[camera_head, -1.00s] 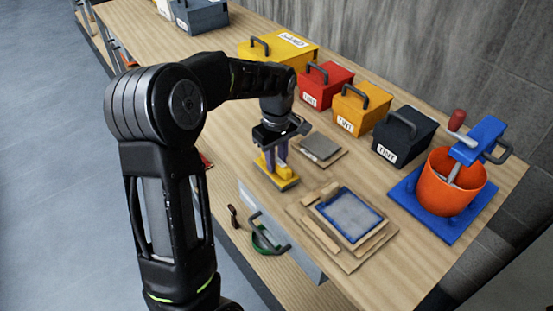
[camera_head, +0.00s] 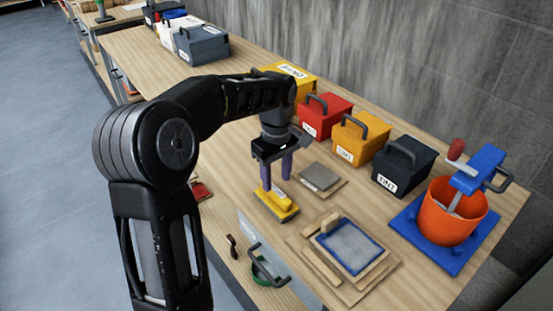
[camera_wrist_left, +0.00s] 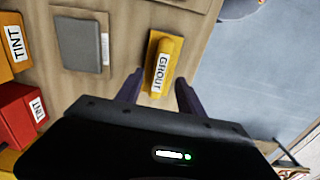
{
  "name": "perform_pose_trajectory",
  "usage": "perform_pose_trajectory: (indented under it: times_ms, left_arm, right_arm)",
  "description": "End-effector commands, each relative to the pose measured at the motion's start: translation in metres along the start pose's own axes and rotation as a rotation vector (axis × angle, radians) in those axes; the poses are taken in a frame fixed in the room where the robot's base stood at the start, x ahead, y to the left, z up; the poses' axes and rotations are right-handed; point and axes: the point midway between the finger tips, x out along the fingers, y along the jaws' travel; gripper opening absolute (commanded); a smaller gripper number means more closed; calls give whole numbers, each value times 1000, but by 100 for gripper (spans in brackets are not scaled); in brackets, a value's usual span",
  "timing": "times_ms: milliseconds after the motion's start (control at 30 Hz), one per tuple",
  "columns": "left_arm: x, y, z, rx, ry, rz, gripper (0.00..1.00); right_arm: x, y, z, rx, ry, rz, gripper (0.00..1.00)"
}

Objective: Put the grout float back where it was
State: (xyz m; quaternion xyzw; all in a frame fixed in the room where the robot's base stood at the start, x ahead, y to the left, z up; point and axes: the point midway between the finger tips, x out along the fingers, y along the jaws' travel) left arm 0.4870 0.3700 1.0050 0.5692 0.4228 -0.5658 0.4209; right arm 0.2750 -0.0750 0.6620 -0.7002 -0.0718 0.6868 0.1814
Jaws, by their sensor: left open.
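The grout float (camera_head: 277,206) is a yellow block with a yellow handle, lying on the wooden bench near its front edge. In the left wrist view the float (camera_wrist_left: 168,62) shows a white label reading GROUT. My left gripper (camera_head: 276,180) has two purple fingers, spread apart and pointing down just above and behind the float. In the wrist view the left gripper (camera_wrist_left: 157,88) shows its fingers on either side of the float's near end, with nothing held. My right gripper is in neither view.
A grey tile on a board (camera_head: 320,178) lies right of the float. A blue-framed panel (camera_head: 350,247) sits nearer. TINT boxes (camera_head: 324,116) line the back, with an orange bucket (camera_head: 450,215) on a blue base at right.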

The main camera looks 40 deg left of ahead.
Motion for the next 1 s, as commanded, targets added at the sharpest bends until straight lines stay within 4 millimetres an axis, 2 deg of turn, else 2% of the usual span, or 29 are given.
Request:
perform_pose_trajectory:
  times_ms: [200,400,1000]
  left_arm:
    - [-46,1,0,0,1,5,45]
    - [-68,0,0,0,-1,1,45]
    - [-70,0,0,0,-1,0,45]
  right_arm:
    - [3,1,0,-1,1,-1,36]
    - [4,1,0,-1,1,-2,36]
    - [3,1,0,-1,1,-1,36]
